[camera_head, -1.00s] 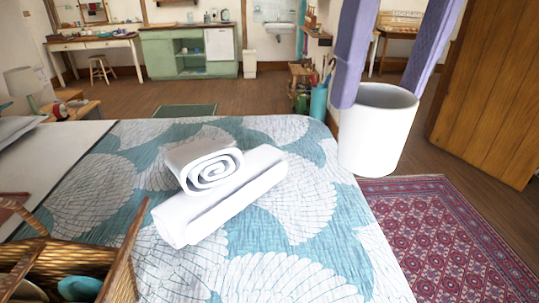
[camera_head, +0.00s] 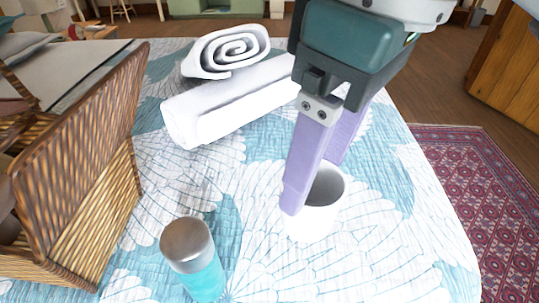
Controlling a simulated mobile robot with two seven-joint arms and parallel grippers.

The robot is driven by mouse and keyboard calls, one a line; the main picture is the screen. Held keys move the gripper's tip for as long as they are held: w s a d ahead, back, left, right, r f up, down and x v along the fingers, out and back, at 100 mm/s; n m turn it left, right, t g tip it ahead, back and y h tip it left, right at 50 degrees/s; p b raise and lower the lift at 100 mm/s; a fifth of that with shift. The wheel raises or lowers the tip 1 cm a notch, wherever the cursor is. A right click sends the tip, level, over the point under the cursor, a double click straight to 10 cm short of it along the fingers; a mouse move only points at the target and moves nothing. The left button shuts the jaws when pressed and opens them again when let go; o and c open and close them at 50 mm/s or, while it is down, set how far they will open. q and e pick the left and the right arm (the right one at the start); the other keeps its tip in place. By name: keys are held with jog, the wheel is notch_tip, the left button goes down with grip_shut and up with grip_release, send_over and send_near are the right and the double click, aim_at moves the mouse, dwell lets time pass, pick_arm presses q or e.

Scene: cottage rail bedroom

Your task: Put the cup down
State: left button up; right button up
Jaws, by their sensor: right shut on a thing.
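The white cup (camera_head: 316,214) is low over the patterned bedspread, right of the middle in the head view. It looks upright, and I cannot tell whether its base touches the bedspread. My right gripper (camera_head: 312,196) comes down from above with its two purple fingers at the cup's near and far sides, one over the wall, shut on the cup. The near finger hides part of the rim. The bed (camera_head: 395,268) lies under the cup. My left gripper is not in view.
A wicker basket (camera_head: 85,165) is at the left. Rolled white towels (camera_head: 228,100) lie behind. Bare bedspread lies right of the cup; a red rug (camera_head: 470,190) is on the floor.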

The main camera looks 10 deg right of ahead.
notch_tip(320, 180, down, 20)
jog(key=b, duration=0.6)
jog(key=shift+r, duration=0.2)
jog(key=shift+f, duration=0.15)
jog(key=shift+f, duration=0.15)
jog(key=o, duration=1.4)
